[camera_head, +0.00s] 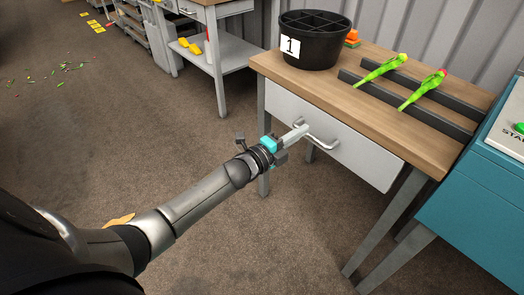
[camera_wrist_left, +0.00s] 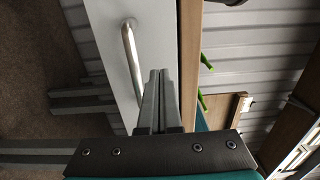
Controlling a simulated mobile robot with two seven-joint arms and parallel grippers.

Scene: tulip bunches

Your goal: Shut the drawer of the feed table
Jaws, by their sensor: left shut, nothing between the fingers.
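The feed table (camera_head: 440,149) has a wooden top and grey legs. Its white drawer (camera_head: 353,150) is below the top, and its front looks about level with the table edge; I cannot tell whether it is fully shut. A silver bar handle (camera_head: 322,141) is on the drawer front, and it also shows in the left wrist view (camera_wrist_left: 129,52). My left gripper (camera_head: 302,130) is shut and empty, with its fingertips at the drawer front beside the handle. In the left wrist view the gripper (camera_wrist_left: 160,76) points at the white front; contact cannot be told. My right gripper is not in view.
On the table stand a black divided bucket (camera_head: 311,45) marked 1 and two green tulip bunches (camera_head: 422,91) across dark rails (camera_head: 413,105). A teal machine (camera_head: 480,215) stands close at the right. A workbench (camera_head: 236,52) is behind; the floor at the left is open.

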